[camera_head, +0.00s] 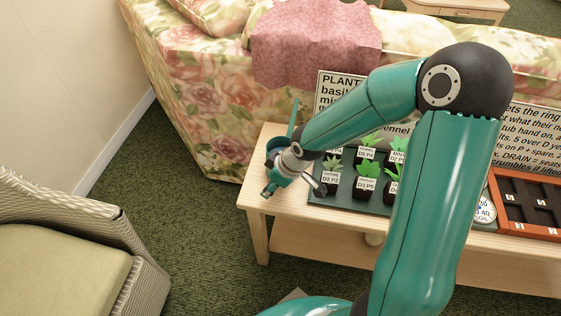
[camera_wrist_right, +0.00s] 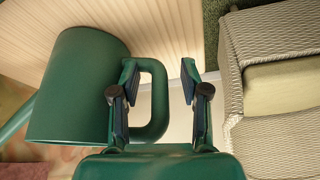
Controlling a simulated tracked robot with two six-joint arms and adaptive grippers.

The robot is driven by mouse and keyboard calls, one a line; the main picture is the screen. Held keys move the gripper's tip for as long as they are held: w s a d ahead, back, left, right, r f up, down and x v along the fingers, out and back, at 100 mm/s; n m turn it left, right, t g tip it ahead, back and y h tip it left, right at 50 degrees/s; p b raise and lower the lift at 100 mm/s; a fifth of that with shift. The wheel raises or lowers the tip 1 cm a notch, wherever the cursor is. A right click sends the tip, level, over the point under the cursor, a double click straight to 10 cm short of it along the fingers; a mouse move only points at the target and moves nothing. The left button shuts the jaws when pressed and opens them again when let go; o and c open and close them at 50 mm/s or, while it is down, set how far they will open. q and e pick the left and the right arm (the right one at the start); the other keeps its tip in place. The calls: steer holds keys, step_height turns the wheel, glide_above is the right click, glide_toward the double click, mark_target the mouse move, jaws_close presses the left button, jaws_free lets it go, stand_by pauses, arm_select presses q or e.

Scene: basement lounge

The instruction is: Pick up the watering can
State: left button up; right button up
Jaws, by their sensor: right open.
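The green watering can (camera_wrist_right: 78,88) fills the left of the right wrist view, with its looped handle (camera_wrist_right: 160,100) toward my right gripper (camera_wrist_right: 159,72). The gripper is open. One finger overlaps the handle's loop and the other is on its outer side, with the handle's outer bar between them; I cannot tell whether they touch it. In the head view the can (camera_head: 273,148) is at the table's left end, mostly hidden by my right gripper (camera_head: 283,181), with its thin spout (camera_head: 293,116) pointing up. My left gripper is not in view.
The light wooden table (camera_head: 256,199) holds a tray of several labelled plants (camera_head: 366,188), signboards (camera_head: 335,86) behind, and a compartmented box (camera_head: 530,207) at right. A floral sofa (camera_head: 200,95) stands behind, a wicker chair (camera_head: 75,230) at left. Green carpet (camera_head: 205,235) between is clear.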

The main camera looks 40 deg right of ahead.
steer(key=shift+f, duration=0.1)
jaws_close()
stand_by(0.3)
steer(key=shift+w, duration=0.1)
steer(key=shift+r+p, duration=0.45)
steer(key=shift+r, duration=0.3)
step_height(320, 180, up, 19)
steer(key=p, duration=0.5)
steer(key=shift+f, duration=0.2)
